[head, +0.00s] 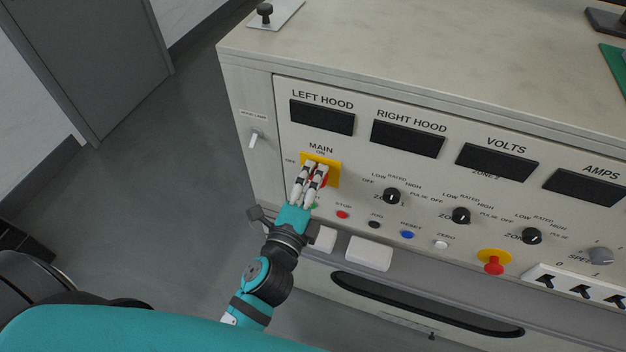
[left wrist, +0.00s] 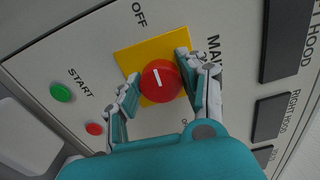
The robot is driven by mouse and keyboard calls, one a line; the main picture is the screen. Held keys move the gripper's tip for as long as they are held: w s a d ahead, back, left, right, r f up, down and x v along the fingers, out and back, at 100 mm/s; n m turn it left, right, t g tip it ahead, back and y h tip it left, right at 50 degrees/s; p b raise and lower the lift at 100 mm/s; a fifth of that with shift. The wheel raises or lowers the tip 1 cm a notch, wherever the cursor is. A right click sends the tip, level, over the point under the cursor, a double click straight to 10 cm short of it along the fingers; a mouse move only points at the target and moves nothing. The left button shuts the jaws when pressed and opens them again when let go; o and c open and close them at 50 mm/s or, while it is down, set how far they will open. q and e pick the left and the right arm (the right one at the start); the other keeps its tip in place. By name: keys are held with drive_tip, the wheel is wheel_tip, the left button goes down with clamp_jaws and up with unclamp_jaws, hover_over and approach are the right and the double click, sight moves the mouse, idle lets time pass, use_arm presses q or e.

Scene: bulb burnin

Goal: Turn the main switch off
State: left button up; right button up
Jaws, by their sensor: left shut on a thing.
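The main switch is a round red knob (left wrist: 162,81) on a square yellow plate (head: 331,179). It sits under the MAIN label on the grey panel. My left gripper (head: 314,170) reaches up from below and covers most of the knob in the head view. In the left wrist view its two fingers (left wrist: 158,78) are shut on the knob from opposite sides. A white mark on the knob's face slants toward the upper left of that view. The OFF label (left wrist: 139,14) is beyond the plate's edge. My right gripper is not in view.
A green start button (left wrist: 61,92) and a red stop button (head: 342,214) are near the switch. Zone knobs (head: 391,196) and a red mushroom button (head: 493,264) are to the right. Floor is open left of the cabinet.

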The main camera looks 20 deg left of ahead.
use_arm(q)
drive_tip(key=shift+n, duration=0.4)
drive_tip(key=o, duration=1.2)
drive_tip(key=shift+c, duration=0.2)
